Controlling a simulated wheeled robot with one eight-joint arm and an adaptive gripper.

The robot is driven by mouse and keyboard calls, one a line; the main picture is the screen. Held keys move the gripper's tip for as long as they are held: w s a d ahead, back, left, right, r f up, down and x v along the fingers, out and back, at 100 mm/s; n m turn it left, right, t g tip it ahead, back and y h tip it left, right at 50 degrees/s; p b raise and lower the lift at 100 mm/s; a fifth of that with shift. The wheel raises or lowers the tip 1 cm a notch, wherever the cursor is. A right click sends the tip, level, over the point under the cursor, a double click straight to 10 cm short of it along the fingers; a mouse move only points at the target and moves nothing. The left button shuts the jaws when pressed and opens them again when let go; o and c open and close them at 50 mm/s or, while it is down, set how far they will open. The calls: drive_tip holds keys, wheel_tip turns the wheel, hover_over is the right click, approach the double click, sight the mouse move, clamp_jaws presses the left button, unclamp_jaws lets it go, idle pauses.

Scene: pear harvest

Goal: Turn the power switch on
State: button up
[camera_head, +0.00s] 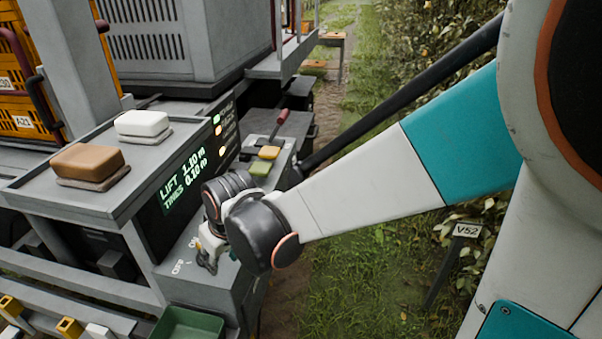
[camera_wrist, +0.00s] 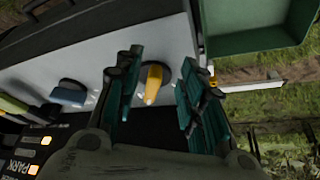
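The likely power switch is a yellow lever (camera_wrist: 153,84) on a dark round base on the pale console top, seen in the wrist view. My gripper (camera_wrist: 161,68) is open, with one teal finger on each side of the lever and gaps visible between. In the head view my gripper (camera_head: 207,257) is low over the console front, beside the printed ON and OFF labels (camera_head: 178,268), and hides the switch. I cannot tell how far above the console the fingertips are, nor which label the lever faces.
A blue knob (camera_wrist: 70,93) sits left of the lever. The display (camera_head: 186,177) reads LIFT 1.10 m and TINES 0.10 m. Yellow (camera_head: 268,152) and green (camera_head: 259,168) buttons and a red-handled lever (camera_head: 281,118) stand behind. A green tray (camera_head: 185,323) is close in front.

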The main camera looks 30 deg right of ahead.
drive_tip(key=s, duration=0.1)
drive_tip(key=s+d, duration=0.1)
drive_tip(key=s, duration=0.1)
drive_tip(key=s+d, duration=0.1)
drive_tip(key=s, duration=0.1)
drive_tip(key=shift+s, duration=0.15)
drive_tip(key=s+d+r+m+t+h+b, duration=0.1)
drive_tip(key=s+d+r+m+t+b, duration=0.2)
drive_tip(key=s+d+r, duration=0.3)
drive_tip(key=s+d+m+b, duration=0.1)
drive_tip(key=s+d, duration=0.1)
drive_tip(key=d, duration=0.3)
drive_tip(key=shift+s+d+h, duration=0.3)
drive_tip(key=shift+d, duration=0.05)
drive_tip(key=shift+f, duration=0.1)
drive_tip(key=shift+c, duration=0.3)
idle(0.4)
